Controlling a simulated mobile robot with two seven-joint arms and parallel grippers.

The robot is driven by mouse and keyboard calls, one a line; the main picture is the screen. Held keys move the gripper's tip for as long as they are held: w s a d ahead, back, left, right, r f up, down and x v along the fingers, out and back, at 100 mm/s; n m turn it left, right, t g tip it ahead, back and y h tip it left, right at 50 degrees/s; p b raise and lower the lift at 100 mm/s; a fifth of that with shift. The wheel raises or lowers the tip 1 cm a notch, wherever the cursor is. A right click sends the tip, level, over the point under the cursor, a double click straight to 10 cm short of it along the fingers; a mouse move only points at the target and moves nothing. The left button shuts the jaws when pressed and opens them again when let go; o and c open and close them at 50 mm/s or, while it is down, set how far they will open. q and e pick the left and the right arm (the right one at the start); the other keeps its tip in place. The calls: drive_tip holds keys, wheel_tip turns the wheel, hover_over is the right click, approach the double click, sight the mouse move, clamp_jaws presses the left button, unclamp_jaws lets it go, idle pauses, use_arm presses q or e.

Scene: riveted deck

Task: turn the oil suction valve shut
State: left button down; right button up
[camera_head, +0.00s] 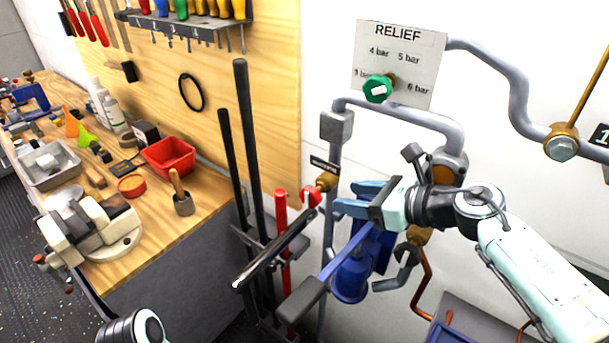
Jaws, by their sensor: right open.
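My right gripper (346,198) comes in from the right with its blue fingers pointing left. It is open, with nothing seen between the fingers. Just left of the fingertips is a red knob (311,197) on a brass fitting, under a small dark label (325,164) whose text I cannot read. Whether the fingers touch the knob I cannot tell. A brass valve body (419,236) with a grey handle sits below the right wrist, partly hidden by it. No readable label marks the oil suction valve. My left gripper is not in view.
A green relief knob (378,89) sits on its white plate above my gripper. Grey pipes surround the wrist. A cluttered wooden bench (160,235) stands left.

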sight(304, 192)
drive_tip(key=x, duration=1.3)
drive_tip(key=shift+s+a+r, duration=0.1)
drive_tip(key=shift+s+r, duration=0.05)
drive_tip(key=shift+s, duration=0.05)
